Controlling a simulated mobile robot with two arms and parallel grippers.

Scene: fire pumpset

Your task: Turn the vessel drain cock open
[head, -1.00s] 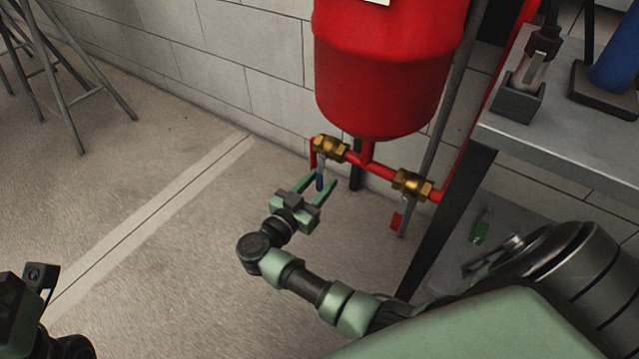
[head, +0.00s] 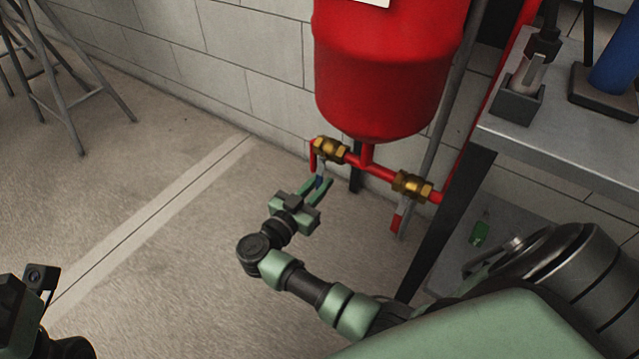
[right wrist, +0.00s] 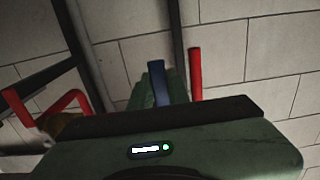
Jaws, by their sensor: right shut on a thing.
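The drain cock is a brass valve (head: 331,150) on the left end of the red pipe under the red vessel (head: 385,70). Its lever hangs down from it with a blue grip (right wrist: 168,84). My right gripper (head: 319,186) is shut on the blue grip, just below the valve. In the right wrist view the blue grip stands against the green fingers, beside a red pipe end (right wrist: 195,74). The lever is mostly hidden by the fingers in the head view.
A second brass valve (head: 411,186) with a red handle (head: 396,222) sits on the pipe to the right. A grey table (head: 560,150) with a dark leg stands at right. A block wall is behind. Metal stool legs (head: 70,100) are far left.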

